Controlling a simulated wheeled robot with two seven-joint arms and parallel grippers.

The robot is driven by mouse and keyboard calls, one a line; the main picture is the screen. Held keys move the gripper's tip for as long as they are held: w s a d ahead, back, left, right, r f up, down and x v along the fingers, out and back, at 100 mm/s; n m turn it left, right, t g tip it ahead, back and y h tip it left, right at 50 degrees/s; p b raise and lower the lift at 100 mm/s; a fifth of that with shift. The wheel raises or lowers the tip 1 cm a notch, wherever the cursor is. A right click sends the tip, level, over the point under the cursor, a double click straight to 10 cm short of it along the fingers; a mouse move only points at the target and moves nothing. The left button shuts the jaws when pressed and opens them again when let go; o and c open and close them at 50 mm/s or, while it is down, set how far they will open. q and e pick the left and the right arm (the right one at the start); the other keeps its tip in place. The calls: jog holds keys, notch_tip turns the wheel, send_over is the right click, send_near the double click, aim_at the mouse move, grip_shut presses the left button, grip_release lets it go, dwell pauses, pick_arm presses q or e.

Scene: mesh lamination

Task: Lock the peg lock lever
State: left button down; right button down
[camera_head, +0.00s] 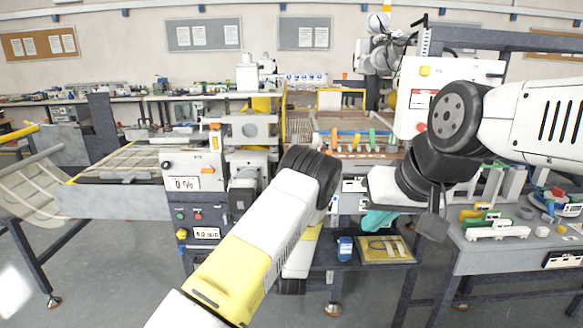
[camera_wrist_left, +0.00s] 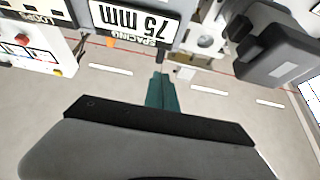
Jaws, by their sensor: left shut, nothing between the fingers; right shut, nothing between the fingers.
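My left gripper (camera_wrist_left: 161,90) shows in the left wrist view as teal fingers shut together with nothing between them. Its tips point toward the edge of an upside-down "75 mm spacing" sign (camera_wrist_left: 135,25); I cannot tell whether they touch. A dark grey part (camera_wrist_left: 275,48) is right of the fingers. I cannot tell for certain which part is the peg lock lever. In the head view the left gripper is hidden behind my left arm.
The machine has a "0 %" panel (camera_head: 186,184) and a button box (camera_head: 200,228). A yellow tray (camera_head: 386,249) and a blue item (camera_head: 345,248) lie on a low shelf. A grey table (camera_head: 500,258) with coloured parts stands at the right. Coloured pegs (camera_head: 357,140) stand behind my arms.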

pick_arm(q)
jog(key=x, duration=1.4)
jog(key=shift+w+r+g, duration=0.1)
jog(key=shift+r+g, duration=0.3)
jog(key=shift+g, duration=0.2)
dwell(0.3)
jog(key=g, duration=0.1)
jog(key=r+g, duration=0.1)
jog(key=shift+w+r+g, duration=0.2)
jog(key=shift+w+g, duration=0.1)
jog(key=g, duration=0.2)
jog(key=w+r+g, duration=0.1)
jog(key=shift+w+r+g, duration=0.15)
jog(key=shift+g, duration=0.25)
jog(key=shift+w, duration=0.3)
jog(key=shift+w+r, duration=0.25)
jog(key=shift+w, duration=0.4)
jog(key=shift+w+a+r, duration=0.1)
